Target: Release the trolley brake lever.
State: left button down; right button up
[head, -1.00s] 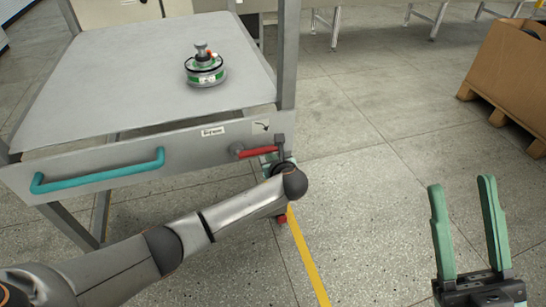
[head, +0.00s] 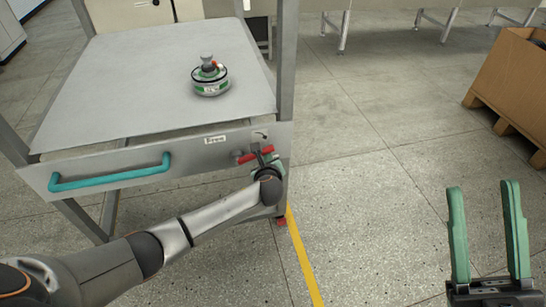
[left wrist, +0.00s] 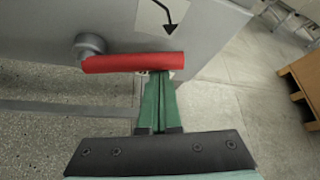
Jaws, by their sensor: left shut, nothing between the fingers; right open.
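The red brake lever (head: 268,149) is at the right end of the trolley's front panel, partly hidden by my left gripper in the head view. In the left wrist view the lever (left wrist: 125,63) lies about level, with its grey pivot (left wrist: 89,45) at its left end. My left gripper (head: 262,155) is shut and empty. Its fingertips (left wrist: 160,76) appear right at the lever's lower edge, towards its free end; I cannot tell whether they touch. My right gripper (head: 483,187) is open and empty, over the floor at the right, far from the lever.
The grey trolley (head: 110,85) carries a hub motor (head: 209,78) on its top and has a teal handle (head: 110,173) in front. A curved black arrow (left wrist: 166,18) is marked above the lever. A brown carton (head: 510,75) stands at the right. Floor between is clear.

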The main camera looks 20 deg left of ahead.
aim_at(264, 150)
pick_arm(q)
jog(key=r, duration=0.1)
jog(key=n+t+h+p, duration=0.1)
jog(key=a+r+n, duration=0.1)
jog(key=shift+s+a+r+t, duration=0.1)
jog(key=shift+s+r+t, duration=0.2)
jog(key=shift+s+r, duration=0.05)
jog(key=s+a+r+n+t+h+b, duration=0.2)
jog(key=s+a+r+n+t+b, duration=0.1)
jog(key=a+n+t+b, duration=0.2)
jog(key=shift+s+r+n+b, duration=0.3)
jog(key=shift+n+b, duration=1.1)
jog(key=shift+b, duration=0.95)
pick_arm(e)
notch_tip(264, 150, down, 8)
jog(key=m, duration=0.1)
jog(key=shift+a+f, duration=0.15)
jog(key=shift+a, duration=0.2)
pick_arm(q)
jog(key=shift+a+r, duration=0.1)
pick_arm(e)
jog(key=shift+w, duration=0.1)
pick_arm(q)
jog(key=shift+w, duration=0.1)
pick_arm(e)
jog(key=shift+d, duration=0.15)
